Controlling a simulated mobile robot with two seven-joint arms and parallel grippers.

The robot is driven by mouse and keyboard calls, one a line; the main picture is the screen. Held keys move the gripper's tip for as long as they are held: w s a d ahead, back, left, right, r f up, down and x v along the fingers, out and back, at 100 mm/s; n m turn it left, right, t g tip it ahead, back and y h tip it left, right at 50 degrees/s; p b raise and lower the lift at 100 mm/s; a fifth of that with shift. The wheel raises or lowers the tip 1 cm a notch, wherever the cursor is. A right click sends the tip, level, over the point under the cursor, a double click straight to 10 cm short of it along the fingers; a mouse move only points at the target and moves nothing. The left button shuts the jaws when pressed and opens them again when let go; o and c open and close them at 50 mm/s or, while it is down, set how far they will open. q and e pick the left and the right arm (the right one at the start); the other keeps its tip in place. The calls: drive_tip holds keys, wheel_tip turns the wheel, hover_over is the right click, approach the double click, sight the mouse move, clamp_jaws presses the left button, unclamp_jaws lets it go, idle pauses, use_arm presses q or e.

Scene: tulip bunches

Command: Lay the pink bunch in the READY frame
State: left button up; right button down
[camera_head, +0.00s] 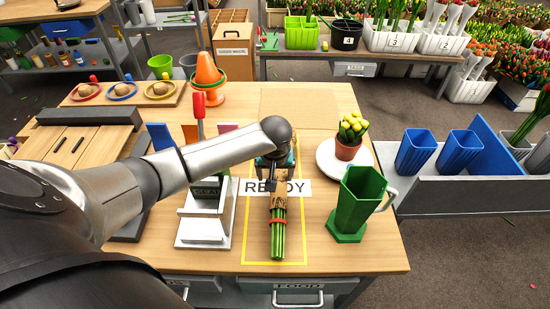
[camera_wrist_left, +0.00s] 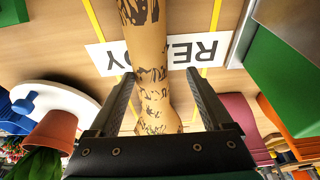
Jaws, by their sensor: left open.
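A bunch (camera_head: 278,238) with green stems, a red band and patterned brown wrap lies inside the yellow READY frame (camera_head: 244,235), stems towards me. It covers part of the white READY label (camera_head: 303,188). Its blossoms are hidden, so I cannot see their colour. My left gripper (camera_head: 275,182) is over the wrapped end. In the left wrist view the gripper (camera_wrist_left: 160,78) is open, one finger on each side of the wrap (camera_wrist_left: 150,45). My right gripper is not in view.
A green jug (camera_head: 357,205) stands right of the frame, with a potted yellow plant (camera_head: 350,138) on a white plate behind it. A white scale-like stand (camera_head: 205,225) is close on the left. Orange cones (camera_head: 207,75) stand at the back.

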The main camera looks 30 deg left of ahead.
use_arm(q)
drive_tip(key=p+v, duration=0.3)
drive_tip(key=v, duration=1.1)
drive_tip(key=shift+w, duration=0.15)
